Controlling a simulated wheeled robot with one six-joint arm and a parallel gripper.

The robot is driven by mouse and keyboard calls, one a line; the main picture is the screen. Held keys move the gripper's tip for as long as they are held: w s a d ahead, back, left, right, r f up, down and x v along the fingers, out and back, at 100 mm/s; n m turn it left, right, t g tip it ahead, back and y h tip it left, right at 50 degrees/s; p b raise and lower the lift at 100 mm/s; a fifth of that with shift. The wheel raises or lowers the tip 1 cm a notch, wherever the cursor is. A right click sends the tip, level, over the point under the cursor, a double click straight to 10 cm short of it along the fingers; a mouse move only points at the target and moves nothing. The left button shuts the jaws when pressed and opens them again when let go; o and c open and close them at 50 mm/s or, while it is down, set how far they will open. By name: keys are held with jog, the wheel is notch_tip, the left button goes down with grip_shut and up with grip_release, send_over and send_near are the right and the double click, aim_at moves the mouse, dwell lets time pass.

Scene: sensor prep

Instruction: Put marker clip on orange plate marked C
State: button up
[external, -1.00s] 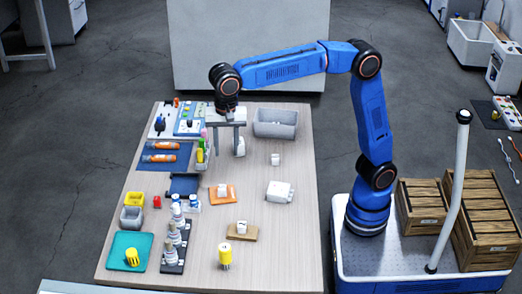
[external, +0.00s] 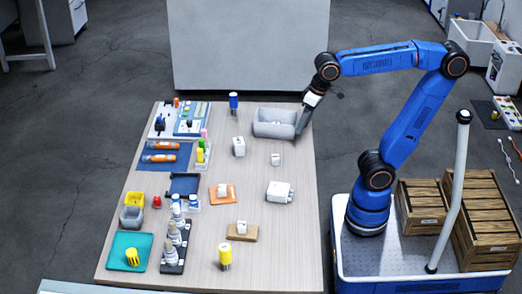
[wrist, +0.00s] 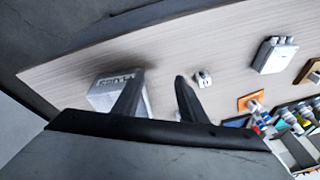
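The orange plate (external: 232,198) lies mid-table with a small whitish item (external: 222,189) on it; its letter is too small to read. The plate also shows at right in the wrist view (wrist: 243,105). I cannot tell for sure which thing is the marker clip; small white pieces stand at the table's middle (external: 275,159) and left of the grey bin (external: 239,147). My gripper (external: 304,120) is at the right end of the grey bin, away from the plate. In the wrist view its fingers (wrist: 158,92) are apart with nothing between them.
The grey bin (external: 275,133) stands at the back right, close to my gripper. A blue-topped item (external: 233,102) stands at the back edge. A white box (external: 279,191) and a tan plate (external: 240,236) are nearer the front. Bottles in a dark rack (external: 172,258) stand left.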

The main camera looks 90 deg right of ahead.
jog(key=s+d+f+n+t, duration=0.1)
jog(key=s+d+f+n, duration=0.3)
jog(key=s+f, duration=0.5)
jog(key=shift+s+f+n, duration=0.3)
jog(key=shift+s+n, duration=0.1)
jog(key=shift+s, duration=0.45)
